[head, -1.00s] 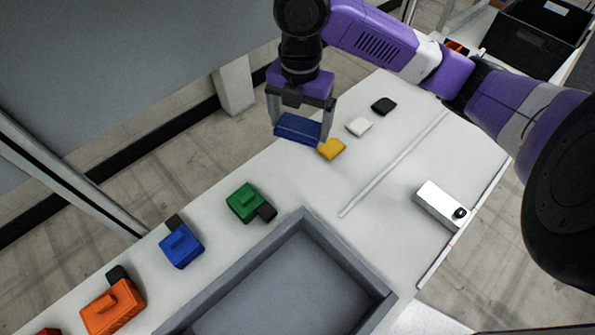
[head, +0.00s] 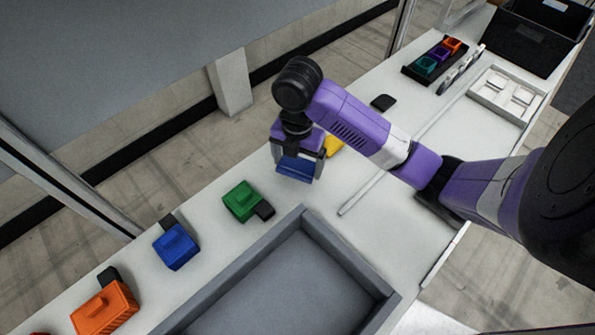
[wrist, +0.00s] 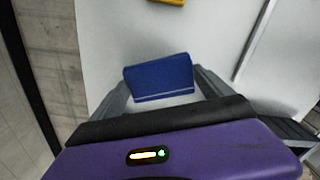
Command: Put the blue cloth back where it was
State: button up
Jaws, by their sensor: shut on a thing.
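The blue cloth (head: 296,169) is a folded dark blue block held between the fingers of my gripper (head: 296,163). In the wrist view, the blue cloth (wrist: 160,79) fills the space between the two grey fingers of my gripper (wrist: 162,88), with white table surface around it. My gripper points down over the far edge of the white table (head: 345,235), between the green block and the yellow cloth. I cannot tell whether the blue cloth touches the table.
A yellow cloth (head: 334,147) lies just beyond my gripper, partly hidden. A green block (head: 241,202), blue block (head: 176,247) and orange block (head: 104,308) line the far edge. A grey tray (head: 345,258) stands in front. A black piece (head: 383,102) lies farther right.

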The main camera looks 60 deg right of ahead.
aim_at(297, 165)
jog(key=shift+f, duration=1.85)
jog(key=shift+f, duration=0.15)
jog(key=o, duration=1.2)
